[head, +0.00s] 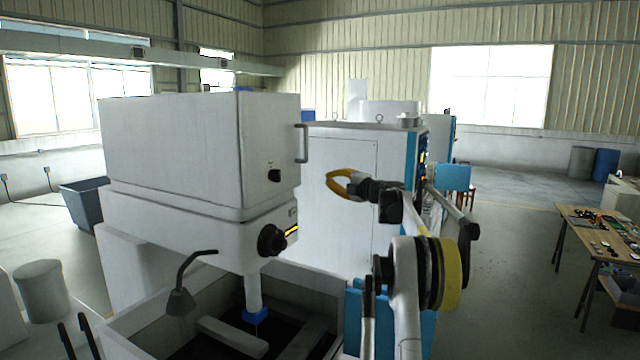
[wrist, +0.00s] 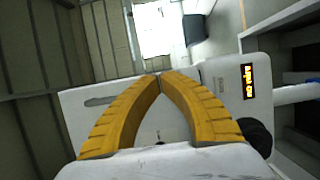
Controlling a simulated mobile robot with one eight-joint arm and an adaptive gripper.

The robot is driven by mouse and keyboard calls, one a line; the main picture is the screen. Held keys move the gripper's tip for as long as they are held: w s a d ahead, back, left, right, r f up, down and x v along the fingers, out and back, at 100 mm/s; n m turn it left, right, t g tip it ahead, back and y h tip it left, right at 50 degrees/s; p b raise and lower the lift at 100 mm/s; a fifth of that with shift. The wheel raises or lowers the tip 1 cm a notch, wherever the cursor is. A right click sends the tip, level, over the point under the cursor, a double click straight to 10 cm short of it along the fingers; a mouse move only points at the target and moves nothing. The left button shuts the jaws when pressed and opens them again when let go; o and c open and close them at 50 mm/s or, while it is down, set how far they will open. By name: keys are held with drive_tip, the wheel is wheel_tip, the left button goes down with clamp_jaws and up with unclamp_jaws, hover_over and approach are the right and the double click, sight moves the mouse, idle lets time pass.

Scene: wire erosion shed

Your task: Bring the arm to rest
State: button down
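My gripper (head: 332,183) has yellow fingers and is held out in the air at the end of my raised, bent arm, pointing left in the head view. In the wrist view the fingertips (wrist: 160,76) meet, with nothing between them. In the head view the gripper is to the right of the white machine head (head: 200,150). In the wrist view the machine head (wrist: 218,92) lies beyond the fingers. The exact gap to it cannot be told.
The machine's open tank (head: 130,325) has a nozzle (head: 254,292) above it. A lamp (head: 181,300) stands at its side. A white cabinet (head: 340,200) is behind my gripper. A wooden table (head: 572,222) with small parts is at the right. Open floor (head: 500,270) lies between.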

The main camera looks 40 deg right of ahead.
drive_tip(key=a+r+m+h+b, duration=0.2)
drive_tip(key=a+m+h+b, duration=0.3)
drive_tip(key=a+m+b, duration=0.8)
drive_tip(key=s+a+f+g+h+b, duration=0.15)
drive_tip(key=s+a+f+b, duration=0.35)
drive_tip(key=a, duration=0.6)
drive_tip(key=s+a+f+m+g+y+b, duration=0.1)
drive_tip(key=s+a+f+b, duration=0.4)
drive_tip(key=s+a+f, duration=0.6)
drive_tip(key=s+a+f+m+g+y+b, duration=0.2)
drive_tip(key=s+a+f, duration=0.9)
drive_tip(key=f, duration=1.2)
drive_tip(key=s+a+f+m+g+y+b, duration=0.1)
drive_tip(key=s+a+f+g+y+b, duration=0.3)
drive_tip(key=s+a+f, duration=0.7)
wheel_tip(320, 180, down, 6)
drive_tip(key=a+g+b, duration=0.2)
drive_tip(key=b, duration=0.2)
drive_tip(key=shift+s+a+f+m, duration=0.25)
drive_tip(key=shift+s+m, duration=0.05)
drive_tip(key=shift+s, duration=0.05)
drive_tip(key=shift+y, duration=0.25)
